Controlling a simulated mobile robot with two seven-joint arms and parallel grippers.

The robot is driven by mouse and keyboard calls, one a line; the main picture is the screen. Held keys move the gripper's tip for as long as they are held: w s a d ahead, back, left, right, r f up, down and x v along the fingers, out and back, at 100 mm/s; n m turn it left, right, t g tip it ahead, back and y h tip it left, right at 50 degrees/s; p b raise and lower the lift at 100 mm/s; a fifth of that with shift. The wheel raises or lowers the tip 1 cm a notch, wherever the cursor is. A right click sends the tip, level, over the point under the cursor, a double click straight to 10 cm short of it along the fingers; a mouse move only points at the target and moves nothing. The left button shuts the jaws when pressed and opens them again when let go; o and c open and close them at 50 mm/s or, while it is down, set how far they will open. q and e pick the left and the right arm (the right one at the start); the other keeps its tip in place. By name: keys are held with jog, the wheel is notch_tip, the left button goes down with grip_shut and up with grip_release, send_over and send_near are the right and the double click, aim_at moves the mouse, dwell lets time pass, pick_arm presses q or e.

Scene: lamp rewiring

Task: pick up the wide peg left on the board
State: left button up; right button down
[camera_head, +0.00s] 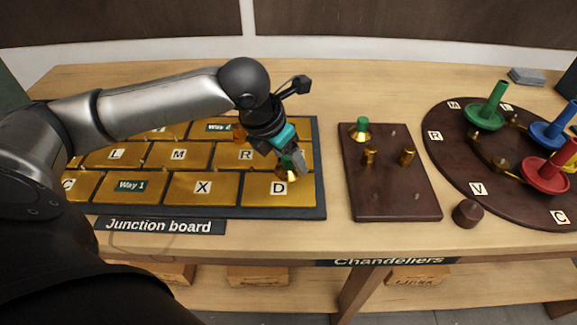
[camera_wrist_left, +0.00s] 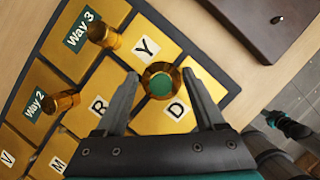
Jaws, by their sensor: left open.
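The wide peg (camera_head: 287,174) stands on the junction board (camera_head: 320,190), on the brass plates near the D label. It has a green top and a wide brass collar. In the left wrist view the same wide peg (camera_wrist_left: 160,84) shows from above, between the two fingers. My left gripper (camera_head: 293,163) is open with its fingers pointing down over the peg. The fingers partly hide the peg in the head view.
Brass posts (camera_wrist_left: 104,36) and (camera_wrist_left: 62,102) stand by the Way 3 and Way 2 labels. A dark board (camera_head: 385,205) with several brass and green-topped pieces lies to the right. A round dark board (camera_head: 440,155) with coloured spools is farther right.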

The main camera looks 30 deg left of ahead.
pick_arm(q)
jog(key=shift+s, duration=0.1)
grip_shut()
dwell(0.4)
